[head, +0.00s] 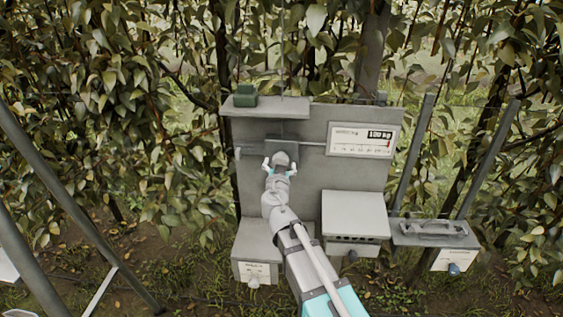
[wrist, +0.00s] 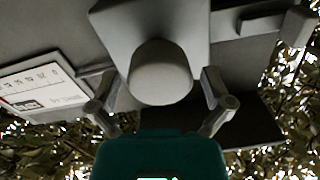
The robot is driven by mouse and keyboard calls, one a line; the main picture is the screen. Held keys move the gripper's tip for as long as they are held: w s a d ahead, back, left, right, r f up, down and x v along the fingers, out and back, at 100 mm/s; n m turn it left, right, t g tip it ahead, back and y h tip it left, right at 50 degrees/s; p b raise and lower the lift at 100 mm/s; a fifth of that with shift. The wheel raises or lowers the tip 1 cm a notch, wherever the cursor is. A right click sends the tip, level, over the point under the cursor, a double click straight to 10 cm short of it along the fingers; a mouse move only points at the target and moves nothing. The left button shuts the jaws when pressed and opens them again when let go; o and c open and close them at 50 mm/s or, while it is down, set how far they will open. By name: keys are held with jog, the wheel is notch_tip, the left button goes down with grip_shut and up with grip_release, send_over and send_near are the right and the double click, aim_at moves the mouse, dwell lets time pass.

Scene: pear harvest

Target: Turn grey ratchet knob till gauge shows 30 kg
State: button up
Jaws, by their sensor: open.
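The grey ratchet knob (wrist: 160,75) is a rounded cylinder on a square grey block, large in the wrist view. In the head view the knob (head: 281,158) sits at the centre left of the grey panel, partly covered by my gripper (head: 280,166). My gripper also shows in the wrist view (wrist: 163,104), open, with one finger on each side of the knob. I see a gap between the fingers and the knob.
Below the panel are a grey box (head: 355,213) and a box with a label (head: 256,250). A side shelf (head: 436,241) holds a grey handle-like part. Posts and foliage surround the panel.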

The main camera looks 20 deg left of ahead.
jog(key=c, duration=1)
